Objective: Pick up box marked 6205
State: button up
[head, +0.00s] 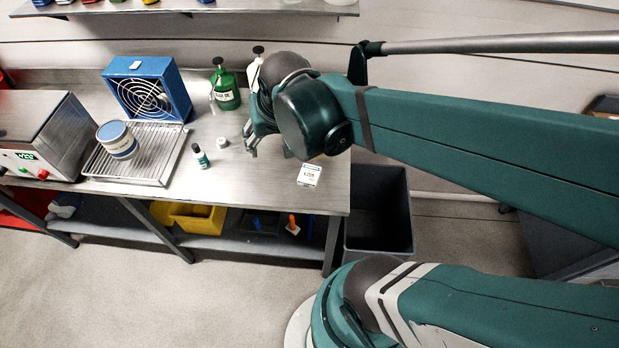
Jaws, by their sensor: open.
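A small white box (309,175) with dark print on its top lies near the right front corner of the steel bench (250,185). The print looks like 6205 but is small. My gripper (252,148) is above the bench, to the left of the box and apart from it. Its fingers point down and it is open, with nothing visible between them. My arm hides part of the bench behind the gripper.
A small bottle (200,156) and a white cap (222,143) stand left of my gripper. A tin (117,140) stands on a wire rack (150,168). A blue fan (148,88) and green bottle (226,88) stand behind. A dark bin (380,215) is right of the bench.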

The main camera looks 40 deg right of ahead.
aim_at(309, 174)
jog(key=d+f+m+g+b, duration=0.1)
jog(key=d+f+m, duration=0.1)
jog(key=f, duration=0.3)
jog(key=s+d+f+m+g+b, duration=0.1)
jog(key=d+f+m, duration=0.1)
jog(key=d+f, duration=0.2)
jog(key=d+f+m+g+b, duration=0.1)
jog(key=d+f+m+b, duration=0.1)
jog(key=f, duration=0.4)
jog(key=shift+s+d+f, duration=0.15)
jog(key=shift+d, duration=0.3)
jog(key=shift+s+d+f, duration=0.1)
jog(key=shift+d, duration=0.35)
jog(key=shift+s+d+f+m+g+h, duration=0.2)
jog(key=shift+f+m+g+h, duration=0.1)
jog(key=shift+f+m, duration=0.1)
jog(key=shift+w+f, duration=0.1)
jog(key=shift+w+d+f+b, duration=0.15)
jog(key=shift+f+b, duration=0.2)
jog(key=shift+f, duration=0.75)
jog(key=shift+f, duration=0.1)
jog(key=shift+w+d+f+b, duration=0.15)
jog(key=shift+f+b, duration=0.15)
jog(key=shift+f, duration=0.95)
jog(key=shift+w+d+f+b, duration=0.15)
jog(key=shift+f+b, duration=0.1)
jog(key=shift+f, duration=1)
jog(key=shift+s, duration=0.15)
jog(key=c, duration=1.1)
